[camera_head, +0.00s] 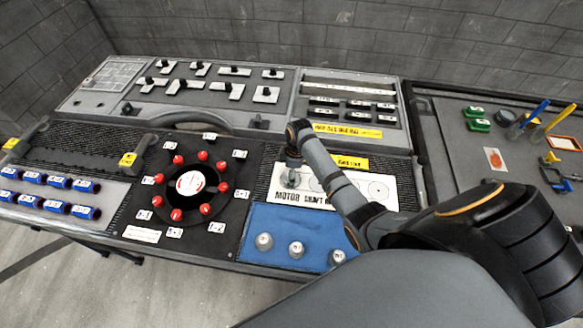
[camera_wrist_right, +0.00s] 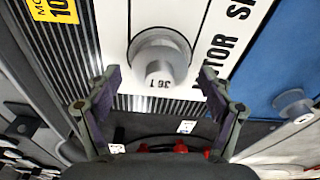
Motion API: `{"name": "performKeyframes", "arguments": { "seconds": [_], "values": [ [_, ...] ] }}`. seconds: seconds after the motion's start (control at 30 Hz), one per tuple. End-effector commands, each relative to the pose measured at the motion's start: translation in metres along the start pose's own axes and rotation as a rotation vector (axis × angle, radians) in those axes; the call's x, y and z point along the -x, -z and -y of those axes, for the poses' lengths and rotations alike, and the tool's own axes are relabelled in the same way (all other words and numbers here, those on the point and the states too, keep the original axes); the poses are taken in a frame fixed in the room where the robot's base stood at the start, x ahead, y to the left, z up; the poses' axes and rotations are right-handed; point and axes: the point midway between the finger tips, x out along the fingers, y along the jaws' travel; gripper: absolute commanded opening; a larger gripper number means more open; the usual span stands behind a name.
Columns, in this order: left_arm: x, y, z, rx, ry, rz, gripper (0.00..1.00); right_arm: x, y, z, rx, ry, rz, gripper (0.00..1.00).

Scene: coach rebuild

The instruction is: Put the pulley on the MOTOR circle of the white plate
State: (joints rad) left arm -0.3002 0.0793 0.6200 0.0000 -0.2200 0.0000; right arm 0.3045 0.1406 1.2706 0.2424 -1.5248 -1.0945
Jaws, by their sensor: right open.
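A grey metal pulley (camera_wrist_right: 161,66) marked "36 1" stands upright on the white plate (camera_wrist_right: 184,14), beside the word MOTOR. In the head view, this pulley (camera_head: 290,180) is at the left end of the white plate (camera_head: 389,203), above the MOTOR lettering, partly covered by my gripper. The MOTOR circle is hidden beneath it, so exact centring cannot be told. My right gripper (camera_head: 293,156) is just above the pulley. In the wrist view, the right gripper's fingers (camera_wrist_right: 158,80) are spread apart on either side of the pulley, not touching it. My left gripper is out of view.
Several similar grey pieces, including one at the left (camera_head: 264,241), stand on the blue mat (camera_head: 270,218) in front. A black panel with a ring of red knobs (camera_head: 203,155) lies left. My right arm covers the plate's middle. A tool board (camera_head: 470,160) is right.

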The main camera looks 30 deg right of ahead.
Motion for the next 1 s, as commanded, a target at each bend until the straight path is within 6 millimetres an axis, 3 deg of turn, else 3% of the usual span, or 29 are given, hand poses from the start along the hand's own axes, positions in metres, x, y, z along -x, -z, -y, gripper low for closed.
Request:
{"name": "performKeyframes", "arguments": {
  "seconds": [0.3,0.5,0.67,1.0],
  "values": [
    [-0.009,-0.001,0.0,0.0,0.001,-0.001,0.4,0.071,0.0,-0.002,0.002,-0.007,-0.001,0.81],
    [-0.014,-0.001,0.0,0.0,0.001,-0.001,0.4,0.106,0.0,-0.001,0.001,-0.004,-0.001,0.81],
    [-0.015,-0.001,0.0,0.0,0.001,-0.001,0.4,0.116,0.0,0.0,0.0,-0.002,0.0,0.81],
    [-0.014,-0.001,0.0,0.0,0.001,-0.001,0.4,0.117,0.0,0.0,0.0,-0.001,0.0,0.81]
  ]
}}
